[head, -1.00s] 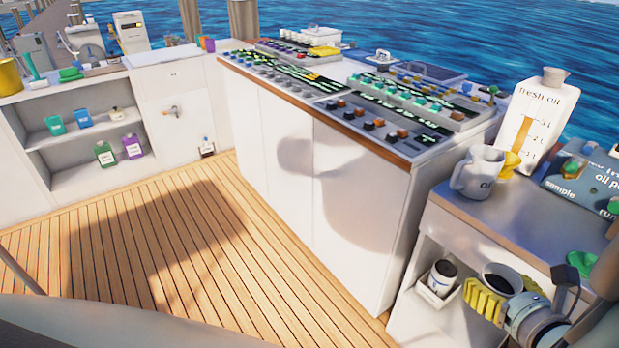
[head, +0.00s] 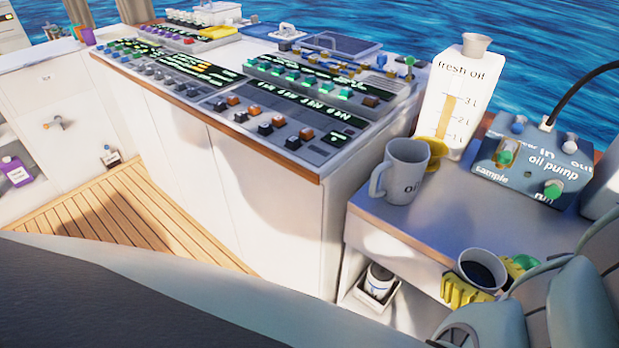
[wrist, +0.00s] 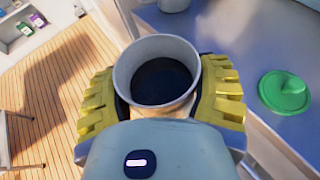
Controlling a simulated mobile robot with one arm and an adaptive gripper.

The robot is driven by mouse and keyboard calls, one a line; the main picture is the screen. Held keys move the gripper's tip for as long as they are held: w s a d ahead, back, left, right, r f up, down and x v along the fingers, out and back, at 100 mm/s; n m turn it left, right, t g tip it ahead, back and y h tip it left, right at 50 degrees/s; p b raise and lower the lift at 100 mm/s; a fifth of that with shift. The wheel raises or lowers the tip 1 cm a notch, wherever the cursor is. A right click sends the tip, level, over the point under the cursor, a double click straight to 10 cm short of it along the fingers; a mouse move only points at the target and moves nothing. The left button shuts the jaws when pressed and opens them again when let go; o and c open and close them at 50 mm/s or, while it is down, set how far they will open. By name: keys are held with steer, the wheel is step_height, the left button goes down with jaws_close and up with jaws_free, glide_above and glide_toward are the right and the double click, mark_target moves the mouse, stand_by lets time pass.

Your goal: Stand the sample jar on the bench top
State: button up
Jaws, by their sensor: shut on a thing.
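The sample jar (head: 480,262) is a white open cup with dark liquid inside. It also shows in the wrist view (wrist: 160,55), roughly upright. My gripper (head: 488,282) has yellow ribbed fingers shut on both sides of the jar; in the wrist view they show left and right of it (wrist: 160,100). The jar is held at the front edge of the bench top (head: 440,222), its rim overlapping that edge in the head view. I cannot tell how high its base is; the base is hidden.
A grey mug (head: 401,172), yellow funnel (head: 432,150), fresh oil container (head: 455,105) and blue oil pump box (head: 535,160) stand on the bench. A green lid (wrist: 285,92) lies right of the jar. The bench's middle is clear. A small jar (head: 378,281) sits on the shelf below.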

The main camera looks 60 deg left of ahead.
steer(key=shift+w+a+f+b, duration=0.3)
steer(key=shift+w+a+b, duration=0.15)
steer(key=shift+w, duration=0.1)
steer(key=w+a+f+b, duration=0.1)
steer(key=w+a+b, duration=0.2)
steer(key=w+b, duration=0.2)
glide_above(466, 238)
steer(key=shift+r, duration=0.1)
steer(key=shift+f+b, duration=0.4)
steer(key=shift+f, duration=1.4)
steer(key=shift+f, duration=0.2)
steer(key=o, duration=1.4)
steer(key=shift+c, duration=0.2)
steer(key=shift+r, duration=0.15)
